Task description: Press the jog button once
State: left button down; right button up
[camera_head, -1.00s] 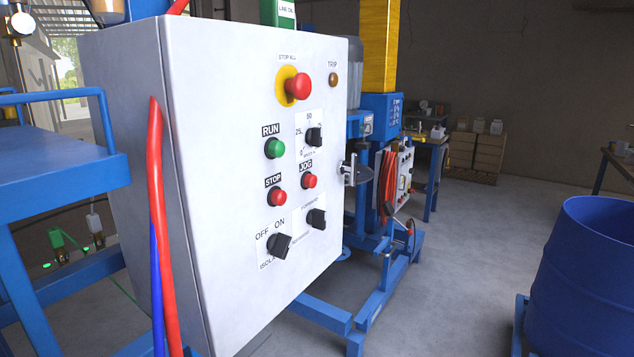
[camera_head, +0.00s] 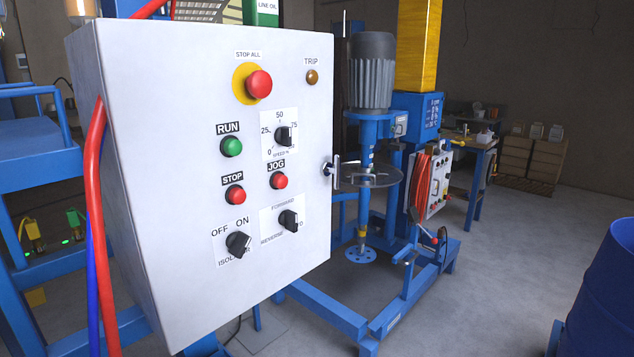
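The white control cabinet (camera_head: 180,200) fills the left half of the view. The red jog button (camera_head: 279,181) is on its front, under the JOG label and below the speed dial (camera_head: 284,136). The red stop button (camera_head: 235,195) is to its left, and the green run button (camera_head: 232,147) is above that one. A forward/reverse knob (camera_head: 289,220) is below the jog button. Nothing covers the jog button. Neither of my grippers is in view.
The blue mixer stand (camera_head: 340,312) with a grey motor (camera_head: 371,75) and clear round guard (camera_head: 372,175) stands right of the cabinet. A blue drum (camera_head: 605,295) is at the right edge. Red and blue hoses (camera_head: 97,160) run along the cabinet's left side. Floor between stand and drum is clear.

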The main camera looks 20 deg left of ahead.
aim_at(280, 181)
jog(key=i+l, duration=0.1)
jog(key=l, duration=0.3)
jog(key=i+l, duration=0.15)
jog(key=l, duration=0.2)
jog(key=i+l, duration=0.1)
jog(key=l, duration=0.3)
jog(key=u, duration=1.75)
